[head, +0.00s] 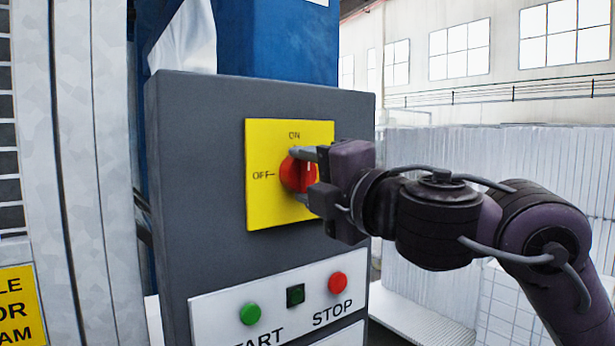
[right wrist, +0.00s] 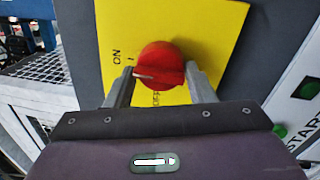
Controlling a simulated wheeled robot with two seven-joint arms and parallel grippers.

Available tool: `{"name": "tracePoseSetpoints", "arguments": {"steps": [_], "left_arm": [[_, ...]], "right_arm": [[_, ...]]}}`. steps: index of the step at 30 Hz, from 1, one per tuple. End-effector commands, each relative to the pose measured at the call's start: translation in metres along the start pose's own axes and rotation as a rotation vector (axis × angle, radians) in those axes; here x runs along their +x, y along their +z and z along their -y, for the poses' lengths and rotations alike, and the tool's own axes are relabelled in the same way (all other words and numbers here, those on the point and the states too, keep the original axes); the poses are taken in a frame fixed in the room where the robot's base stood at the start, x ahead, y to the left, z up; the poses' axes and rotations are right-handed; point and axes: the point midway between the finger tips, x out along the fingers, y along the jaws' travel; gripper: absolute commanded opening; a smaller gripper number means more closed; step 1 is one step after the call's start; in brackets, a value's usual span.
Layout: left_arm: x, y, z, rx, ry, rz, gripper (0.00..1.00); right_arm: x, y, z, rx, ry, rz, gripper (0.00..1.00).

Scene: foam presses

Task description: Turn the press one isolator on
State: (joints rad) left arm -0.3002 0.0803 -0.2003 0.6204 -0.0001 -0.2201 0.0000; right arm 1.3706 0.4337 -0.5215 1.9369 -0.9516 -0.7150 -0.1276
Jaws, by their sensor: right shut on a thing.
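The press isolator is a red rotary knob (head: 296,174) on a yellow plate (head: 262,207), marked ON at the top and OFF at the left. My right gripper (head: 303,175) comes in from the right, and its two fingers are shut on the knob, one above and one below. In the right wrist view the red knob (right wrist: 160,62) sits between the fingers. Its pale pointer line lies on the side toward the ON mark. The gripper partly hides the knob in the head view. My left gripper is not in view.
The grey control box (head: 200,130) carries a green START button (head: 250,314), a small dark green square (head: 295,295) and a red STOP button (head: 338,283) below the isolator. A yellow warning sign (head: 18,305) is at lower left. White foam blocks (head: 540,160) stand behind my right arm.

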Motion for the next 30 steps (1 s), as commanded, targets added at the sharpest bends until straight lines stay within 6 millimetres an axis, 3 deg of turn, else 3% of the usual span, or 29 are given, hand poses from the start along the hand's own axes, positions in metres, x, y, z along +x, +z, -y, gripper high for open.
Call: {"name": "tracePoseSetpoints", "arguments": {"steps": [4, 5, 9, 19, 30], "left_arm": [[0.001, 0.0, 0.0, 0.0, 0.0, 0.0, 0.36], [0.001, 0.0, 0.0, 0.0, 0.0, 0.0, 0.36], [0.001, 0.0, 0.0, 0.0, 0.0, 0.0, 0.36], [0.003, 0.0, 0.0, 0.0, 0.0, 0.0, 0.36], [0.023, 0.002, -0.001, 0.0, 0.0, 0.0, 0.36]], "right_arm": [[0.001, -0.002, 0.004, -0.002, -0.008, -0.004, 0.26], [0.001, -0.002, 0.004, -0.002, -0.008, -0.004, 0.53], [0.001, -0.001, 0.003, -0.002, -0.006, -0.003, 0.68], [-0.005, -0.001, 0.002, -0.003, -0.002, -0.001, 0.68], [-0.063, 0.0, 0.003, -0.006, -0.001, 0.0, 0.68]]}}
